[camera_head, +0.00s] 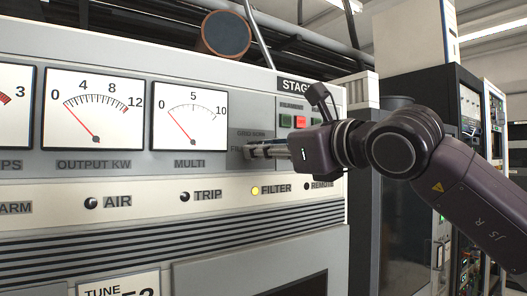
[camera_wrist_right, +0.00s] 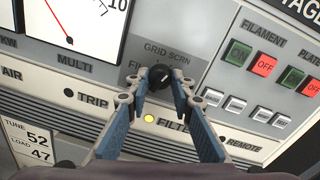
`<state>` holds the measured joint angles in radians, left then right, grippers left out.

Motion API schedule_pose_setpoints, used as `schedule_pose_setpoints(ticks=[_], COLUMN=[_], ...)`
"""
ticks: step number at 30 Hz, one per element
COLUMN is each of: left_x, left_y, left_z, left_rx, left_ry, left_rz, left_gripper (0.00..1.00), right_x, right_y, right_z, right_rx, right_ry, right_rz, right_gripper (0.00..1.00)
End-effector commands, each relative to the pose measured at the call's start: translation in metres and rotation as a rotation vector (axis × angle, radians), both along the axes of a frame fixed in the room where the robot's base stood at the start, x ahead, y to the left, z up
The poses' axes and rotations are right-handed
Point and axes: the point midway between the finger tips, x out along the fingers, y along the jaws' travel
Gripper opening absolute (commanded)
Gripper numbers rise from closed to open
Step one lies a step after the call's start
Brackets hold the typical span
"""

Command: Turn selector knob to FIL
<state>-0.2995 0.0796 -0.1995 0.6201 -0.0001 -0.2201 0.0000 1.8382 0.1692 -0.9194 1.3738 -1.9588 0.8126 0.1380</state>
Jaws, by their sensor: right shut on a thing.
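The selector knob (camera_wrist_right: 160,77) is a small round black knob with a light pointer mark. It sits on the grey panel under the label GRID SCRN, and part of a FIL label shows at its left. My right gripper (camera_wrist_right: 159,92) has its two fingertips on either side of the knob in the wrist view, shut on it. In the head view my right gripper (camera_head: 252,151) reaches in from the right to the panel and hides the knob. Which label the pointer faces is hard to tell. My left gripper is not in view.
The MULTI meter (camera_head: 190,116) and OUTPUT KW meter (camera_head: 94,110) are left of the knob. Green and red FILAMENT and PLATE buttons (camera_wrist_right: 263,64) are to its right. Below, the FILTER lamp (camera_head: 255,190) glows yellow. Dark equipment racks (camera_head: 467,110) stand behind my right arm.

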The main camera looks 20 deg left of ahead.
Motion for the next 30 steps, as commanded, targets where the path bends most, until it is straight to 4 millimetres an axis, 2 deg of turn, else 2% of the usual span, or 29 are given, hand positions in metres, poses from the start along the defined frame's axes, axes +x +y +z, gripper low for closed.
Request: schedule_pose_setpoints(ticks=[11, 30], left_x=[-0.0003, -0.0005], left_y=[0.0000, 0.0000], left_z=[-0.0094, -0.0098], left_rx=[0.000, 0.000], left_ry=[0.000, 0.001], left_rz=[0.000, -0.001], left_gripper=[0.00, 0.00], right_x=[-0.0006, -0.0013], right_y=[0.0002, 0.0007], right_z=[0.0007, 0.0018], right_rx=[-0.203, -0.578], right_ry=[-0.264, -0.743], right_rz=[-0.001, 0.000], right_gripper=[0.00, 0.00])
